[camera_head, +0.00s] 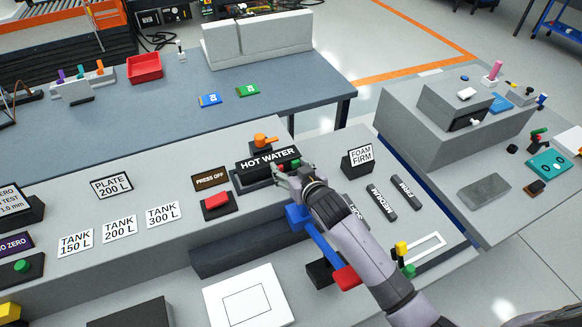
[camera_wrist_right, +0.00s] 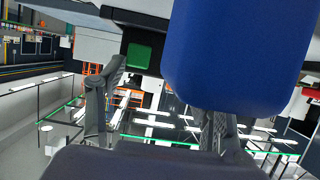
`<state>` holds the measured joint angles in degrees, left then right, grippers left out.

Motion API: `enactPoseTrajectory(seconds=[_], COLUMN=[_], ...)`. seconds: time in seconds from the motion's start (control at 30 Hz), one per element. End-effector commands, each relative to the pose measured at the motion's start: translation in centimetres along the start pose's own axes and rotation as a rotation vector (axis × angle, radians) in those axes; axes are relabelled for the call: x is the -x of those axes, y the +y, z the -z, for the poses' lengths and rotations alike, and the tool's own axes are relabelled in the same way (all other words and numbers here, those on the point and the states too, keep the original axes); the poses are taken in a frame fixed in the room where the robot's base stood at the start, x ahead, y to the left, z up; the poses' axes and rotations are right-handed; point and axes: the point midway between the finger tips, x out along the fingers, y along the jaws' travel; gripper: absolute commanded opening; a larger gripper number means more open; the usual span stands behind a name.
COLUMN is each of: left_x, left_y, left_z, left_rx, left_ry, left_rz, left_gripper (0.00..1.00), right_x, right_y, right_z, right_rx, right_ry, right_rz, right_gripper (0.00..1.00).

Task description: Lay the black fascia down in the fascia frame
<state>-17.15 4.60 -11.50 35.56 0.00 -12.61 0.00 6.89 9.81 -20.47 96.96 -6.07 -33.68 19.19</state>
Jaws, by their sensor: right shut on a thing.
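The black fascia (camera_head: 268,159), lettered HOT WATER in white, is in the middle of the head view, tilted over a dark frame (camera_head: 249,184) on the grey bench. My right gripper (camera_head: 284,174) is shut at the fascia's near right edge; the exact grip is partly hidden by its fingers. In the right wrist view my right fingers (camera_wrist_right: 160,105) show wide apart at their bases, and a large blue piece covers the right of the picture. Whether the fascia touches the frame is not clear. My left gripper is not in view.
A blue and red bar (camera_head: 323,243) lies close under my right wrist. A red button (camera_head: 216,201) stands left of the frame, an orange knob (camera_head: 263,140) behind it. The FOAM FIRM sign (camera_head: 361,158) is to the right.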

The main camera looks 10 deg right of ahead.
Motion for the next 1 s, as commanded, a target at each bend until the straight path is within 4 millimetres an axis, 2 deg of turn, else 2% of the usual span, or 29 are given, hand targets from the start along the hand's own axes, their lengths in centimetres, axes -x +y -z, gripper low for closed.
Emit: enactPoseTrajectory(seconds=[0.6, 0.63, 0.93, 1.0], left_x=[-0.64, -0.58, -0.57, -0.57], left_y=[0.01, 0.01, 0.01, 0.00], left_z=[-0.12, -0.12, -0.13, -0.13], left_rx=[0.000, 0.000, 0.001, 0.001], left_ry=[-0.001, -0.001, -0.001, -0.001], left_rz=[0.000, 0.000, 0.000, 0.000], left_gripper=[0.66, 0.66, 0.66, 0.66], right_x=[-0.37, -0.34, -0.34, -0.34], right_y=[0.01, 0.01, 0.00, 0.00], right_z=[-0.86, -0.78, -0.80, -0.81], right_rx=[0.000, 0.000, 0.000, 0.000], right_ry=[0.001, 0.001, 0.000, 0.000], right_rz=[0.000, 0.000, 0.000, 0.000], right_gripper=[0.28, 0.63, 0.83, 0.84])
